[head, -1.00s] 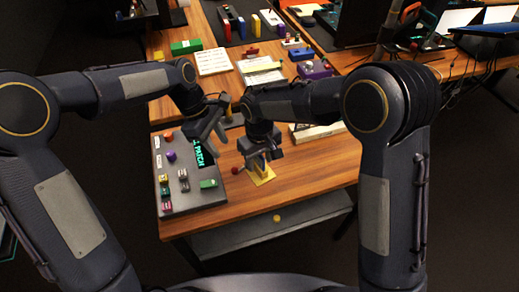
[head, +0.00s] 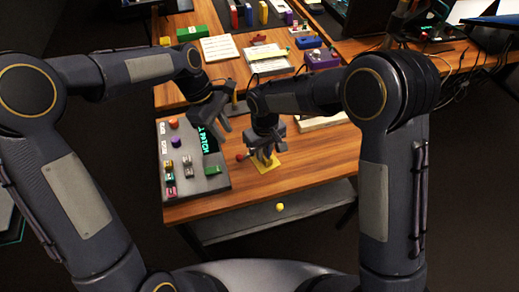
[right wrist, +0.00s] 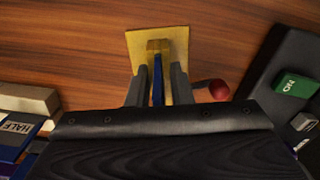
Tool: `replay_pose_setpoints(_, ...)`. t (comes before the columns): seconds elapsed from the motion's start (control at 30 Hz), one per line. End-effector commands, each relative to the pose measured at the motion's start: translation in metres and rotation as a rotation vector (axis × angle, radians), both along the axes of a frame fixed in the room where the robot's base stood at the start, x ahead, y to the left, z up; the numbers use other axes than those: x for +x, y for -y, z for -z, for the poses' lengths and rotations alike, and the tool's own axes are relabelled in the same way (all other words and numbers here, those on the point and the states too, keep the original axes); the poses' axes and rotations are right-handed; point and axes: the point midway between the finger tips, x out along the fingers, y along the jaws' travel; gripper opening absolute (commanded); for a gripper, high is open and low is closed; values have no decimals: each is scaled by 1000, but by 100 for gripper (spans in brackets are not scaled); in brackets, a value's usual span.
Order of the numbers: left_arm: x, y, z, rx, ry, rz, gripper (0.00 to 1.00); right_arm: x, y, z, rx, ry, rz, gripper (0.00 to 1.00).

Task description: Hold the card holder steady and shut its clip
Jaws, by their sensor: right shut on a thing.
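The card holder (head: 266,164) has a flat yellow base and stands on the wooden table right of the panel. In the right wrist view its base (right wrist: 142,42) is square, with a yellow upright and a narrow blue part between my fingers. My right gripper (head: 264,154) comes down from above and is shut on the holder; the fingers also show in the right wrist view (right wrist: 157,78). A red ball (head: 240,157) is just left of the base; whether it belongs to the clip I cannot tell. My left gripper (head: 222,128) is open and empty, above and left of the holder.
A grey panel (head: 206,184) with coloured buttons and a green display lies on the left. A pale block (head: 318,122) lies behind the holder. The table (head: 320,165) is clear to the right. A drawer with a yellow knob (head: 280,207) is below.

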Motion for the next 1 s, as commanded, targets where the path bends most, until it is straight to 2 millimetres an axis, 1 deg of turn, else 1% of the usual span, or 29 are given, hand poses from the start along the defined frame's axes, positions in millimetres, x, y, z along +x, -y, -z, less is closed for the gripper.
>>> replay_pose_setpoints(0.03, 1, -7, 4, -22, -21, -15, 18, 0, 0, 0, 0, 0, 0, 0)
replay_pose_setpoints(0.17, 4, -33, 16, -156, -96, -63, 1, 0, 0, 0, 1, 1, 0, 0)
replay_pose_setpoints(0.3, 9, -57, 22, -316, -131, -111, 0, 0, 0, 0, 1, 1, 0, 0)
replay_pose_setpoints(0.4, 11, -67, 23, -385, -132, -131, 0, 0, 0, 0, 1, 1, 0, 0)
replay_pose_setpoints(0.77, 12, -68, 23, -404, -129, -132, 0, 0, 0, 0, 1, 1, 0, 0)
replay_pose_setpoints(0.87, 11, -64, 27, -405, -132, -131, 0, 0, 0, 0, 1, 1, 0, 0)
replay_pose_setpoints(1.0, 7, -50, 41, -405, -135, -130, 0, 0, 0, 0, 1, 1, 0, 0)
